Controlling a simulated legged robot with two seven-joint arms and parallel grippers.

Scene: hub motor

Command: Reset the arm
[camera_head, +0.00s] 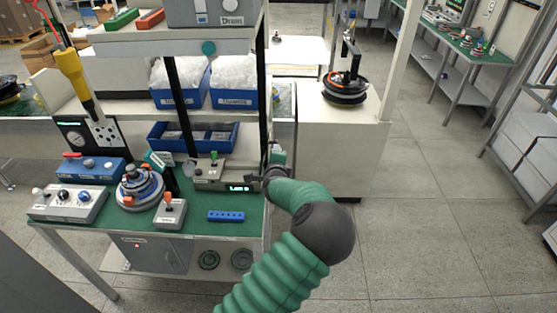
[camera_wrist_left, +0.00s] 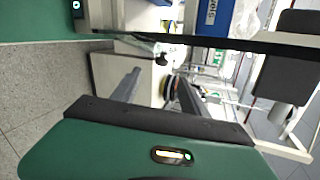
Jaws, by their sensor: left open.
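My left arm (camera_head: 322,232), green with dark joints, comes in from the bottom and bends left to the right edge of the workbench. My left gripper (camera_head: 262,179) is beside the grey device with a lit display (camera_head: 212,177); whether they touch is unclear. In the left wrist view its two grey fingers (camera_wrist_left: 157,90) stand apart with nothing between them. A round assembly with blue and orange parts (camera_head: 140,190) sits on the bench. A black hub (camera_head: 345,90) stands on the white counter. My right gripper is not in view.
The green bench (camera_head: 243,213) also holds grey control boxes (camera_head: 70,204), a lever box (camera_head: 170,212) and a blue strip (camera_head: 226,216). A dark post (camera_head: 261,100) and blue bins (camera_head: 234,98) rise behind. Open floor (camera_head: 430,230) lies to the right.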

